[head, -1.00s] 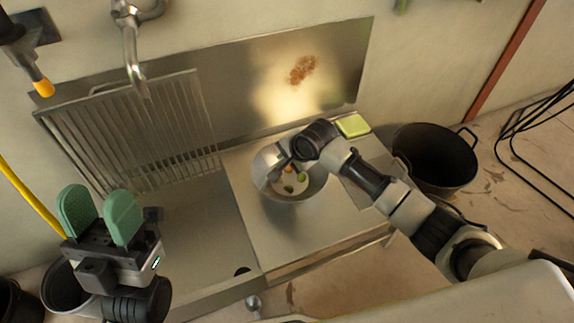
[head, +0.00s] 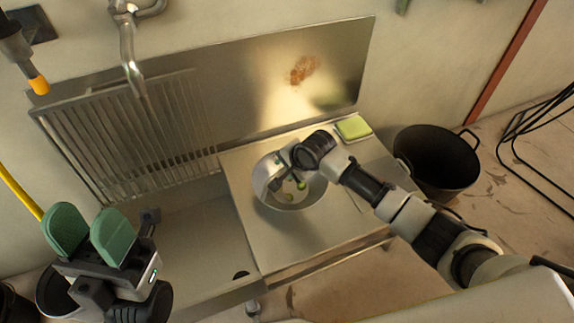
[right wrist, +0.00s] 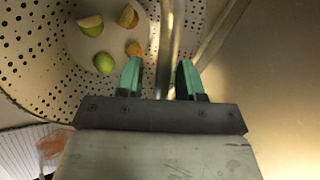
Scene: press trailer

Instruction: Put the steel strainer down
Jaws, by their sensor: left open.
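The steel strainer (head: 318,198), a perforated bowl with several green and orange food pieces, is on or just above the steel worktop; contact is hard to tell. My right gripper (head: 272,170) is at its upper left side in the head view. In the right wrist view the strainer (right wrist: 45,60) fills the upper left. There my right gripper's green fingers (right wrist: 160,72) stand apart, with a metal rim or bar between them and visible gaps beside it. My left gripper (head: 88,232) is open and empty at the lower left.
A green sponge (head: 353,127) lies at the worktop's back right. A dark bucket (head: 440,160) stands on the floor to the right. A tap (head: 128,45) hangs over the ribbed drainer (head: 130,140). The worktop (head: 320,238) in front of the strainer is clear.

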